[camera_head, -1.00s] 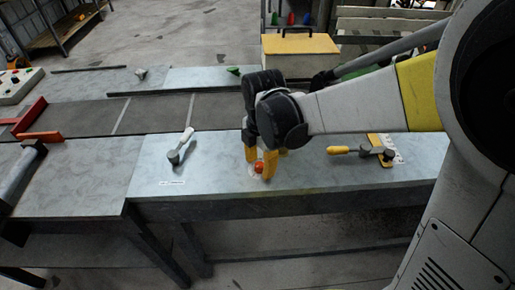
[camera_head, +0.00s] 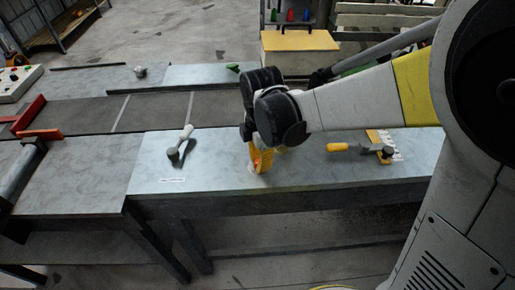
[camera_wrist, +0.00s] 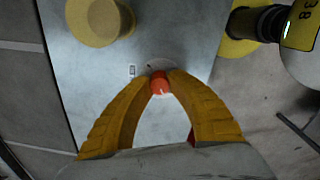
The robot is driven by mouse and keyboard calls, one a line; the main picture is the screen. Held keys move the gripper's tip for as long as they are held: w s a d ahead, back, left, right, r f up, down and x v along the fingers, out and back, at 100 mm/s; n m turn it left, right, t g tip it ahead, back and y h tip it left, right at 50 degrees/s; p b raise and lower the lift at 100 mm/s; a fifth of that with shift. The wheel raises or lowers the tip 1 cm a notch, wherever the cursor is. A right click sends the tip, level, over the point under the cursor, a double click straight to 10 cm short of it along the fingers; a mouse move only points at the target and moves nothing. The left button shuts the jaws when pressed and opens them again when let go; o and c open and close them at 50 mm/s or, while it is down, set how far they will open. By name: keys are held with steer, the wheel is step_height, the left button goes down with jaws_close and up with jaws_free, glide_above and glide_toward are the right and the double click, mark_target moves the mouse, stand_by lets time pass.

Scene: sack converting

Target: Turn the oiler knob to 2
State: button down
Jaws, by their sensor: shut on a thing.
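In the head view my gripper (camera_head: 259,163) points down at the bench, and one finger hides most of the knob. No scale numbers can be read, so the knob's setting cannot be told.
A white-handled lever (camera_head: 182,142) stands on the bench left of my gripper. A yellow-handled tool (camera_head: 350,148) lies to the right. A dark conveyor strip (camera_head: 150,112) runs behind. The bench's front edge is close.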

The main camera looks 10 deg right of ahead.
steer(key=m, duration=0.4)
steer(key=shift+m, duration=0.3)
steer(key=m, duration=0.3)
steer(key=shift+m+p, duration=0.3)
steer(key=shift+m, duration=0.1)
steer(key=m, duration=0.4)
steer(key=shift+h, duration=0.3)
steer(key=m, duration=0.8)
steer(key=shift+m+p, duration=0.3)
steer(key=m, duration=0.4)
steer(key=shift+m+g, duration=0.3)
steer(key=m, duration=0.3)
steer(key=shift+m, duration=2.2)
